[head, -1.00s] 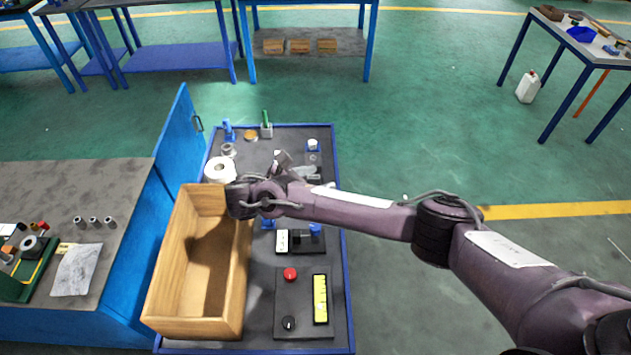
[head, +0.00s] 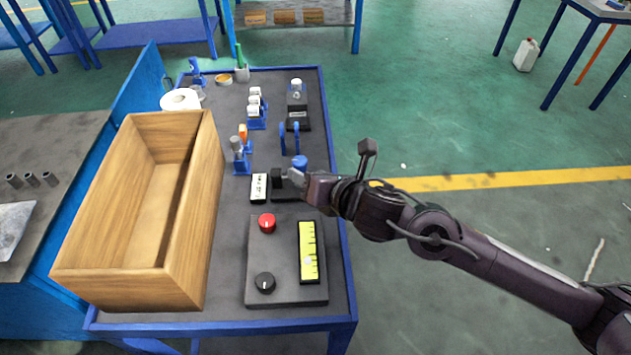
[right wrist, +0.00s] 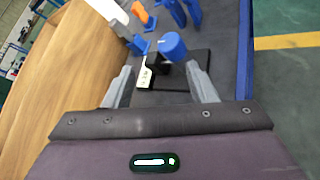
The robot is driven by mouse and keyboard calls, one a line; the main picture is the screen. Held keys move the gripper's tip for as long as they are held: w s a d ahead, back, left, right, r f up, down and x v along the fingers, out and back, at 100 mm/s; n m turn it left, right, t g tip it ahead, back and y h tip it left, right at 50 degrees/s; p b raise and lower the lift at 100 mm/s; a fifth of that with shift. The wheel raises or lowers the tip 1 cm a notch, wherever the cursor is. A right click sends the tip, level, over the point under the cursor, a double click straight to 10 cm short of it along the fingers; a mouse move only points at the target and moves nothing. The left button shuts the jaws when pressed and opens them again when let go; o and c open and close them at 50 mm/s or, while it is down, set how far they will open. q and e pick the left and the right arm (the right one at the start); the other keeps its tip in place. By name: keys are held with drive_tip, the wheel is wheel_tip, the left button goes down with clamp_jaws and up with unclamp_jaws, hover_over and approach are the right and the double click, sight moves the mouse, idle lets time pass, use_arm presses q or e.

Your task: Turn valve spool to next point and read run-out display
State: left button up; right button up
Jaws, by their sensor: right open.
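A small black fixture with a blue round part (head: 300,162) stands on the dark tabletop; the blue part also shows in the right wrist view (right wrist: 172,46). A small white display plate (head: 259,188) with dark marks, too small to read, lies at its left; it shows in the right wrist view too (right wrist: 145,73). I cannot tell for certain which part is the valve spool. My right gripper (head: 291,181) is open at the fixture. In the right wrist view its fingers (right wrist: 165,88) are apart with the black fixture and plate between and beyond them, nothing held.
An open wooden box (head: 192,215) stands close on the left. A dark panel (head: 287,290) in front carries a red button (head: 267,223), a black knob (head: 265,283) and a yellow strip (head: 308,252). Blue holders (head: 289,138) stand behind the fixture. The floor right of the table is open.

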sight(302, 163)
drive_tip(key=w+f+n, duration=0.1)
drive_tip(key=w+n, duration=0.1)
drive_tip(key=w+a+f+n+y, duration=0.1)
drive_tip(key=w+n, duration=0.1)
drive_tip(key=n, duration=0.1)
drive_tip(key=w+a+f+n+p, duration=0.1)
drive_tip(key=w+n, duration=0.1)
drive_tip(key=w, duration=0.1)
drive_tip(key=shift+a+y, duration=0.15)
drive_tip(key=shift+y, duration=0.15)
use_arm(q)
drive_tip(key=shift+s+a+f, duration=0.15)
drive_tip(key=shift+s+f, duration=0.25)
drive_tip(key=shift+s, duration=0.4)
use_arm(e)
drive_tip(key=shift+c, duration=0.3)
